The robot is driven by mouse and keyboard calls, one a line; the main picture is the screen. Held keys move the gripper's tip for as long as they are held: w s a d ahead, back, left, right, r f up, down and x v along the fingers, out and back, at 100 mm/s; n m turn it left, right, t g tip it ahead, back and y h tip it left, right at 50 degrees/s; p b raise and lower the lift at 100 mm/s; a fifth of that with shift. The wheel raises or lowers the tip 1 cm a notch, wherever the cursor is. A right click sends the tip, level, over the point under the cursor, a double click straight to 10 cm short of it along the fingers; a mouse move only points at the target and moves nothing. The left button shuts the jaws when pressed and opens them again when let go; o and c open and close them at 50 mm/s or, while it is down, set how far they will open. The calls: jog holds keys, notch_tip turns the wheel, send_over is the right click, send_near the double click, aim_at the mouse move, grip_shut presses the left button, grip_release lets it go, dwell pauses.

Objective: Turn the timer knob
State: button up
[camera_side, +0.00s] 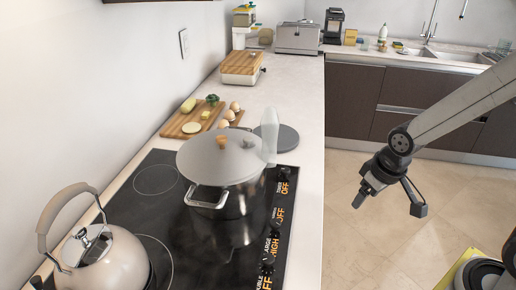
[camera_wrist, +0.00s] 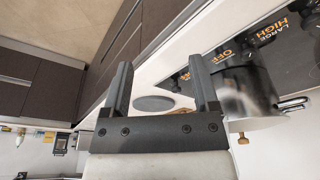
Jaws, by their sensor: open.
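Several black knobs stand in a row along the right edge of the black stove (camera_side: 150,205). The far knob (camera_side: 285,171) has an orange "OFF" label beside it. Another knob (camera_side: 277,222) sits nearer, by "OFF" and "HIGH" labels. Which one is the timer knob is too small to read for sure. In the wrist view, a knob (camera_wrist: 264,34) shows near "HIGH" and "LARGE", and another knob (camera_wrist: 224,54) by "OFF". My gripper (camera_side: 388,204) is open and empty, right of the counter edge, apart from the knobs. Its spread fingers also show in the wrist view (camera_wrist: 160,64).
A steel pot (camera_side: 228,205) with a lid stands on the stove close to the knobs. A kettle (camera_side: 105,260) is front left. A grey disc (camera_side: 283,139) and a cutting board (camera_side: 180,122) with food lie behind. The space between my gripper and the counter is clear.

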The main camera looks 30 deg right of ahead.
jog(key=w+n+g, duration=0.1)
jog(key=w+n, duration=0.1)
jog(key=w, duration=1)
jog(key=n+g, duration=0.2)
jog(key=n, duration=0.1)
send_over(286, 169)
jog(key=shift+a+f, duration=0.1)
jog(key=shift+f, duration=0.5)
jog(key=shift+f, duration=3.9)
grip_shut()
jog(key=shift+m, duration=0.3)
